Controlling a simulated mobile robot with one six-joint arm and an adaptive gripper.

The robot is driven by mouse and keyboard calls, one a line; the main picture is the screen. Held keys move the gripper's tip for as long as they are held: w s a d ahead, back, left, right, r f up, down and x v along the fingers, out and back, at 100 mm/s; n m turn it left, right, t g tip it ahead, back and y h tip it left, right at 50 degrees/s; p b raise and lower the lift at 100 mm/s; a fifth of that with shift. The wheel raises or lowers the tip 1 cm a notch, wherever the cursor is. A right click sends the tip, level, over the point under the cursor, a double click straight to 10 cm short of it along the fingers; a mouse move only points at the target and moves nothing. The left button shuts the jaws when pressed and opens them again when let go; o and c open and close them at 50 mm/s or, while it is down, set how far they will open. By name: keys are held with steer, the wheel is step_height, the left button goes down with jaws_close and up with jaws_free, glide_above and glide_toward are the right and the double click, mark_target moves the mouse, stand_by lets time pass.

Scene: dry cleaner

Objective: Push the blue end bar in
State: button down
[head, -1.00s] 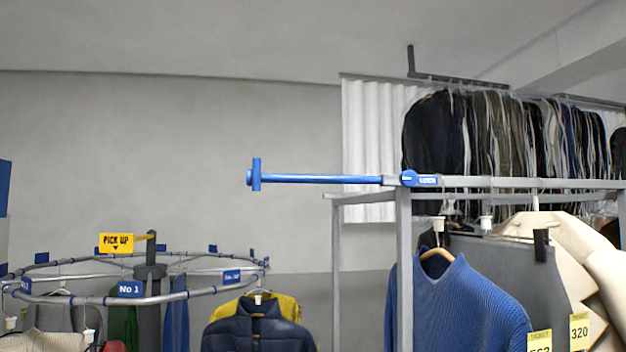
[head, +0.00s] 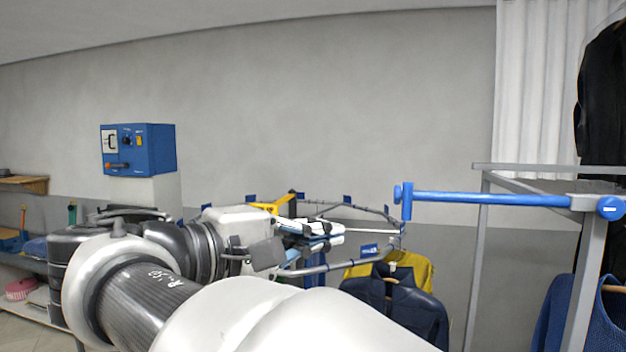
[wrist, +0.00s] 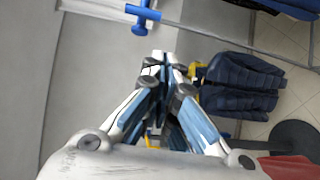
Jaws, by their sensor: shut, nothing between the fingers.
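The blue end bar (head: 490,199) sticks out to the left from the grey metal rack (head: 590,265), with a blue upright end piece (head: 407,201) at its free end. A blue round joint (head: 611,207) sits where it meets the rack. My gripper (head: 343,229) is shut and empty, to the left of the end piece in the head view and apart from it. In the wrist view my gripper (wrist: 165,56) points up toward the end piece (wrist: 144,14), which shows just beyond the fingertips at the top.
The round rail (head: 315,269) of a carousel with a navy jacket (head: 400,305) and a yellow garment is behind and below my gripper. A blue control box (head: 139,149) is at the left. A blue sweater (head: 605,325) hangs on the rack. The wall behind is bare.

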step_height(320, 180, up, 3)
steer(key=a, duration=0.2)
steer(key=p, duration=0.1)
glide_toward(398, 197)
steer(key=w, duration=0.3)
steer(key=d, duration=0.2)
steer(key=d+f, duration=0.1)
steer(key=shift+s+d+t+h+p, duration=0.2)
steer(key=shift+s+t+h+p, duration=0.1)
steer(key=shift+h+p, duration=0.1)
